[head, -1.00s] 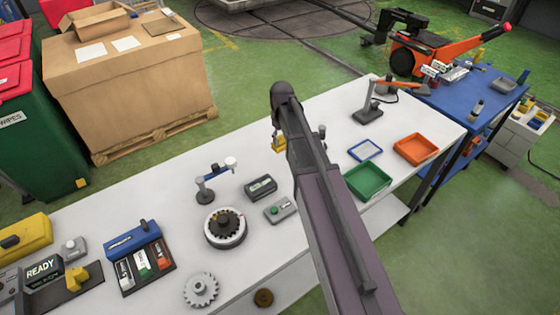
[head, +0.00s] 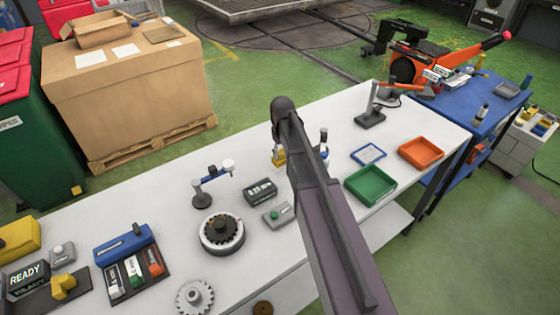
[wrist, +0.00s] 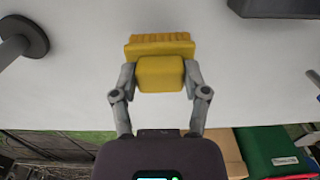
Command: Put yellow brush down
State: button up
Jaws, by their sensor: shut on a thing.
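The yellow brush (wrist: 160,72) is in the wrist view, with its ribbed edge pointing away from me. My gripper (wrist: 160,84) is shut on it, one finger on each side. In the head view the brush (head: 278,157) shows as a small yellow piece left of my arm, over the white table (head: 330,125). My arm hides most of the gripper there. I cannot tell whether the brush touches the table.
A green tray (head: 370,185), a blue-framed card (head: 368,154) and an orange tray (head: 421,153) lie right of my arm. A dark box (head: 260,190), a small stand (head: 203,195) and a round gear fixture (head: 221,232) are left. White table surface is bare beyond the stand.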

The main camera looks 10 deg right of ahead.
aim_at(282, 159)
jog(key=shift+f, duration=0.1)
jog(key=shift+f+b, duration=1.8)
jog(key=shift+b, duration=0.15)
jog(key=shift+f, duration=0.15)
jog(key=o, duration=1)
notch_tip(282, 159, up, 12)
jog(key=p, duration=1.2)
jog(key=shift+r, duration=0.2)
